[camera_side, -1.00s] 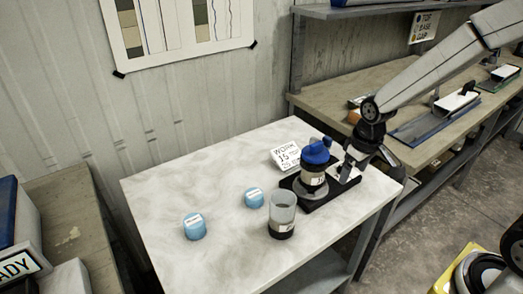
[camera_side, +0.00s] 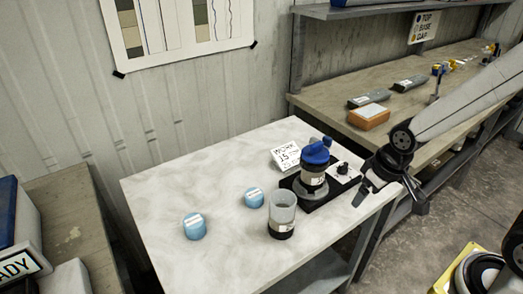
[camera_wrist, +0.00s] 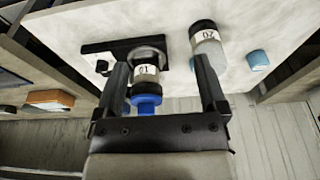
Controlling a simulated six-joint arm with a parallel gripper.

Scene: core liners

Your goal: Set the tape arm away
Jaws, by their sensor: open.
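A black stand (camera_side: 318,200) sits at the right of the white table, with a small black knob-like piece (camera_side: 344,168) on its right end. I cannot tell for sure which part is the tape arm. My gripper (camera_side: 388,201) is open and empty, just right of the stand at the table edge, fingers spread wide. In the wrist view the blue top (camera_wrist: 146,104) shows between the fingers (camera_wrist: 160,68), and the knob (camera_wrist: 102,66) lies outside the left finger.
A clear liner with a dark bottom (camera_side: 282,212) stands in front of the stand. Two blue caps (camera_side: 194,226) (camera_side: 254,197) lie to the left. The back bench holds an orange-sided block (camera_side: 369,117) and grey blocks (camera_side: 409,83).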

